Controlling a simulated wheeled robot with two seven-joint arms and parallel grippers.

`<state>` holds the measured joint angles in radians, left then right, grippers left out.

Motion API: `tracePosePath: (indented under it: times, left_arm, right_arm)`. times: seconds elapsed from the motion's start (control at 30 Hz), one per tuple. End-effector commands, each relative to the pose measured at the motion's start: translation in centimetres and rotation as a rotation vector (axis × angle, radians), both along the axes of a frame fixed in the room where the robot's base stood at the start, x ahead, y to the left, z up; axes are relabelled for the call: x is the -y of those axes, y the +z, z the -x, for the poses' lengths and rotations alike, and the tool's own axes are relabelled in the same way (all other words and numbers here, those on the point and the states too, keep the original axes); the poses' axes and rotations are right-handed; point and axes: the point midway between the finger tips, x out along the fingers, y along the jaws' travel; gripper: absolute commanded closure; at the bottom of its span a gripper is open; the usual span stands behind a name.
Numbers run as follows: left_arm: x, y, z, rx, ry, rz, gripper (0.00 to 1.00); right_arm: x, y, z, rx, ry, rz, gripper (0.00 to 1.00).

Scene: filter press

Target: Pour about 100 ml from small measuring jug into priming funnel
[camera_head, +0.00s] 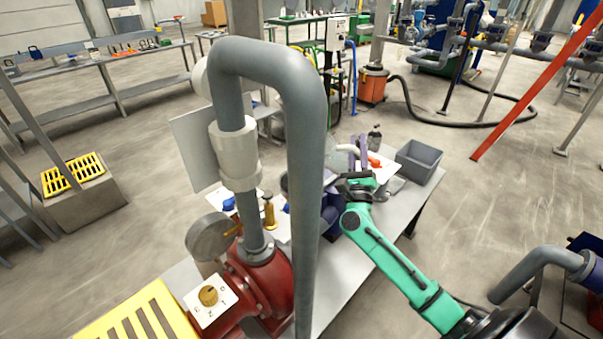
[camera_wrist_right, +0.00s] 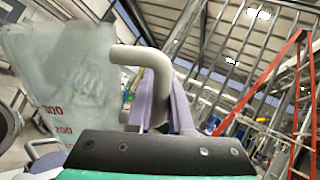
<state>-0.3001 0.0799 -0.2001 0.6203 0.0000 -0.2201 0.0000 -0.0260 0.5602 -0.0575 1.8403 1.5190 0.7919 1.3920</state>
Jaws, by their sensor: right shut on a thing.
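The small measuring jug (camera_wrist_right: 72,75) is clear, with red marks reading 300 and 200, and fills the left of the right wrist view. Its pale handle (camera_wrist_right: 150,62) is between the purple fingers of my right gripper (camera_wrist_right: 163,108), which is shut on it. In the head view the gripper (camera_head: 361,158) and jug (camera_head: 338,157) are small, just right of the tall grey pipe. I cannot tell the jug's tilt or its liquid level. I cannot make out the priming funnel; the pipe hides part of the table. My left gripper is not in view.
The thick grey pipe (camera_head: 307,150) and red pump (camera_head: 262,285) stand close in front. A grey bin (camera_head: 418,163) and dark bottle (camera_head: 374,138) are on the table (camera_head: 345,270) near the gripper. A brass-coloured item (camera_head: 269,212) stands left of the pipe.

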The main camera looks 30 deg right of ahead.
Motion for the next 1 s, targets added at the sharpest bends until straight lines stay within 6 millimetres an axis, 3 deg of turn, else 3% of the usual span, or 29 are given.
tracePosePath:
  times: [0.03,0.2,0.3,0.5,0.53,0.7,1.0]
  left_arm:
    - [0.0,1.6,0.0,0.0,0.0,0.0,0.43]
    - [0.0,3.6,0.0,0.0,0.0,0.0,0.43]
    - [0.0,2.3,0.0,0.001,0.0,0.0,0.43]
    - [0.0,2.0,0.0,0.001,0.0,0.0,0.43]
    - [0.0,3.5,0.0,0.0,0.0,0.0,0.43]
    - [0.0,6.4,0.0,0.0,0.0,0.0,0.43]
    - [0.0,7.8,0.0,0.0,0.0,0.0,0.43]
  right_arm:
    - [0.4,-0.1,-0.1,-0.015,0.0,-0.066,1.0]
    - [2.3,-2.4,-0.5,-0.048,0.006,-0.253,1.0]
    - [2.8,-5.1,-0.6,-0.059,0.009,-0.303,1.0]
    - [3.7,-8.2,-0.8,-0.075,0.013,-0.41,1.0]
    - [4.0,-7.7,-0.8,-0.082,0.013,-0.45,1.0]
    - [5.2,-9.5,-1.0,-0.11,0.02,-0.625,1.0]
    - [5.9,-11.5,-1.2,-0.126,0.026,-0.746,1.0]
